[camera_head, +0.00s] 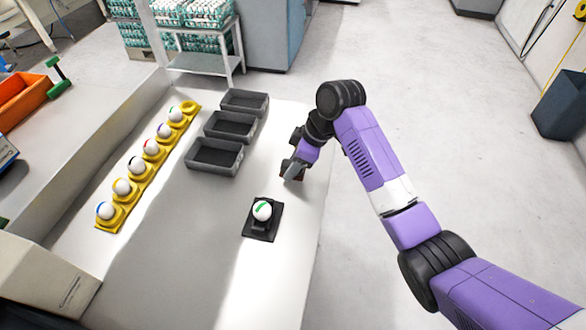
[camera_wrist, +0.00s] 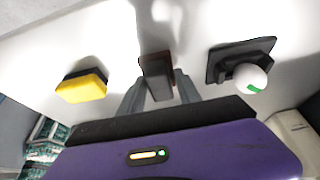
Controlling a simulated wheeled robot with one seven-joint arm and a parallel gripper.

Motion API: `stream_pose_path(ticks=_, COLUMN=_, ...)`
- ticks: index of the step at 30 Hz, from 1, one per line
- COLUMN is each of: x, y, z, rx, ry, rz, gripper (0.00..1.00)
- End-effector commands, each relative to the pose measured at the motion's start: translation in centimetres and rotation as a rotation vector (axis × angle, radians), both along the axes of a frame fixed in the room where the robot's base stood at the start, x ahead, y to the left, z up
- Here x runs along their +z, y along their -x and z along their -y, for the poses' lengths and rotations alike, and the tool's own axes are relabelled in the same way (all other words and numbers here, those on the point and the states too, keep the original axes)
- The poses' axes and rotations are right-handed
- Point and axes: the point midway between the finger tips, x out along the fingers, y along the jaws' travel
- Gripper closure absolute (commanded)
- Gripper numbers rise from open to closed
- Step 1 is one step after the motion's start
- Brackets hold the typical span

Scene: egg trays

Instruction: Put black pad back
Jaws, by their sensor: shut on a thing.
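My gripper (camera_wrist: 158,88) is shut on a small dark block (camera_wrist: 156,66) with a brownish edge, perhaps the black pad. In the head view, my gripper (camera_head: 293,172) is low over the table's right side, behind the black stand. I cannot tell whether the held block touches the table. A black stand (camera_head: 249,234) with a white, green-marked egg (camera_head: 262,211) on it is at the table's front right. In the wrist view, the stand (camera_wrist: 226,50) and egg (camera_wrist: 250,78) are right of my gripper.
A yellow block (camera_wrist: 82,90) with a dark top lies left of my gripper in the wrist view. Three grey trays (camera_head: 214,171) stand behind and left. A yellow egg holder (camera_head: 112,222) with several eggs runs along the table's left. The table (camera_head: 180,265) is clear at middle front.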

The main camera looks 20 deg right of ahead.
Motion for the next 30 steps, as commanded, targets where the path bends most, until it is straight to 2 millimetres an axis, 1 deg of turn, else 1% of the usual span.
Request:
stream_pose_path(ticks=1, x=-0.7, y=0.0, z=0.0, rx=-0.001, ry=-0.001, rz=-0.003, gripper=0.92)
stream_pose_path(ticks=3, x=-1.5, y=0.0, z=0.0, rx=0.0, ry=-0.001, rz=-0.001, gripper=0.92)
stream_pose_path(ticks=6, x=-2.1, y=0.0, z=0.0, rx=0.001, ry=0.0, rz=0.0, gripper=0.92)
stream_pose_path(ticks=17, x=-2.5, y=0.0, z=0.0, rx=0.0, ry=0.0, rz=0.0, gripper=0.92)
stream_pose_path(ticks=18, x=-2.4, y=0.0, z=0.0, rx=0.0, ry=0.0, rz=0.0, gripper=0.56)
stream_pose_path(ticks=21, x=-2.4, y=0.0, z=0.0, rx=0.0, ry=0.0, rz=0.0, gripper=0.38)
stream_pose_path(ticks=30, x=-2.3, y=0.0, z=0.0, rx=0.001, ry=0.0, rz=0.002, gripper=0.38)
